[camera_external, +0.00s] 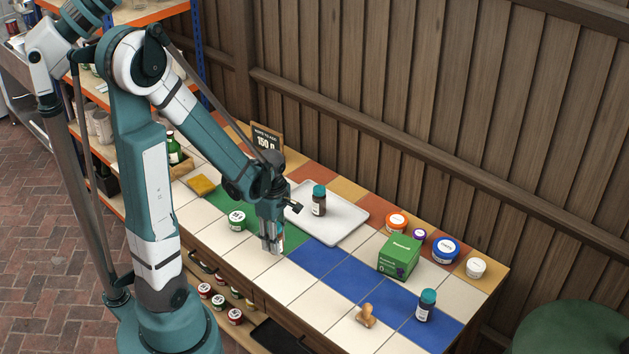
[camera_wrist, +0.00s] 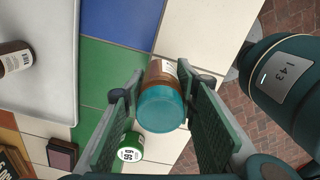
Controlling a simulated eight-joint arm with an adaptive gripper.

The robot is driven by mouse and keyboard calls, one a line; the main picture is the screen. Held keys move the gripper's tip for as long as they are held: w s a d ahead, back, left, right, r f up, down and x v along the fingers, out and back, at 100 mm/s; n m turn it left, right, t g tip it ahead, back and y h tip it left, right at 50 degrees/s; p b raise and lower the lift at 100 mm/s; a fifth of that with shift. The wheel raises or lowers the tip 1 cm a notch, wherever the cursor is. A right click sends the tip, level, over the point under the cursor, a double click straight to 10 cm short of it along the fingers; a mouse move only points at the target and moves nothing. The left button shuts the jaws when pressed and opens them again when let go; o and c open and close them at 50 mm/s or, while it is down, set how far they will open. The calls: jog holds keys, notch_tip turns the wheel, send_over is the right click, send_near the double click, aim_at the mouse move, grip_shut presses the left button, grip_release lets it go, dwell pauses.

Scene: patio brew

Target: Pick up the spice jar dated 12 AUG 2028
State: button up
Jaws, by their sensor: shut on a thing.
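In the wrist view a brown spice jar with a teal lid (camera_wrist: 163,108) sits between the two fingers of my gripper (camera_wrist: 165,125), lid toward the camera. Part of its white label shows, but I cannot read a date. In the external view my gripper (camera_external: 272,245) is low over the near tiles, left of the white tray, and its fingers mostly hide the held jar. A second teal-lidded jar (camera_external: 319,201) stands on the tray; it also shows in the wrist view (camera_wrist: 14,58). A third such jar (camera_external: 426,305) stands on the blue tiles at right. Their dates are unreadable.
The white tray (camera_external: 345,229) lies behind my gripper. A green-labelled tub (camera_external: 237,220) is close to its left. A green box (camera_external: 399,257), an orange-lidded tub (camera_external: 396,222) and a blue-lidded tub (camera_external: 445,250) stand at right. A wooden stamp (camera_external: 366,316) is near the front edge.

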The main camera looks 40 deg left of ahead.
jog(key=shift+r+p, duration=0.95)
jog(key=shift+r, duration=2.5)
